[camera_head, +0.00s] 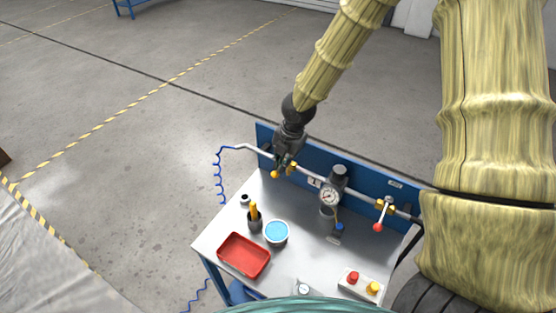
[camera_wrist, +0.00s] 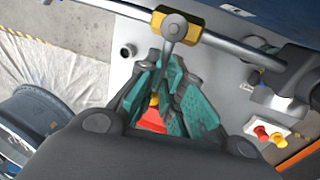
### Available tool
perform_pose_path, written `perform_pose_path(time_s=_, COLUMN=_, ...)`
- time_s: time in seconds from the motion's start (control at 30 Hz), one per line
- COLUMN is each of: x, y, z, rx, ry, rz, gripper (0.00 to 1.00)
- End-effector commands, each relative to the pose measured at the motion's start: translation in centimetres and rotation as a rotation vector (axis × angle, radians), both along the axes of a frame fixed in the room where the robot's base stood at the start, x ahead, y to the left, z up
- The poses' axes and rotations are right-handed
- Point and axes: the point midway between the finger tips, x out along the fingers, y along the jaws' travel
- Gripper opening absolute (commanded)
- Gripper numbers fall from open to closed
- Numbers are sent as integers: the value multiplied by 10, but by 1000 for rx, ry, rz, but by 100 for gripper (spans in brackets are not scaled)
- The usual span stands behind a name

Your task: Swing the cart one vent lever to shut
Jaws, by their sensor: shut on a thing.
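A grey lever with a yellow knob (camera_head: 274,174) sits on a brass valve (camera_head: 290,169) at the left part of the cart's pipe. My gripper (camera_head: 283,163) is over it from above. In the wrist view the teal fingers of my gripper (camera_wrist: 170,88) are closed around the grey lever (camera_wrist: 167,58) below the brass valve body (camera_wrist: 180,27). The yellow knob (camera_wrist: 155,98) shows partly between the fingers. In that view the lever points roughly across the pipe (camera_wrist: 220,45). The fingers hide part of the lever.
A second valve has a red-knobbed lever (camera_head: 378,227) to the right. A gauge (camera_head: 329,196) stands between them. A blue back panel (camera_head: 370,187) rises behind the pipe. The cart top holds a red tray (camera_head: 244,271), a blue-filled bowl (camera_head: 276,243) and a button box (camera_head: 345,290).

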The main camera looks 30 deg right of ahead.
Motion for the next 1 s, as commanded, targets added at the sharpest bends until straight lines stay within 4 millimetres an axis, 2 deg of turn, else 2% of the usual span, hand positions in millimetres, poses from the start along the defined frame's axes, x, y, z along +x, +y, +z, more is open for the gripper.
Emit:
perform_pose_path(time_s=0.03, x=-6, y=2, z=-4, rx=3, ry=11, rz=9, gripper=0)
perform_pose_path(time_s=0.53, x=-8, y=0, z=-6, rx=0, ry=15, rz=23, gripper=0)
perform_pose_path(time_s=0.57, x=-9, y=0, z=-6, rx=0, ry=15, rz=23, gripper=14)
perform_pose_path(time_s=0.67, x=-8, y=0, z=-6, rx=0, ry=14, rz=23, gripper=31)
perform_pose_path(time_s=1.0, x=-5, y=-1, z=-2, rx=-1, ry=8, rz=19, gripper=31)
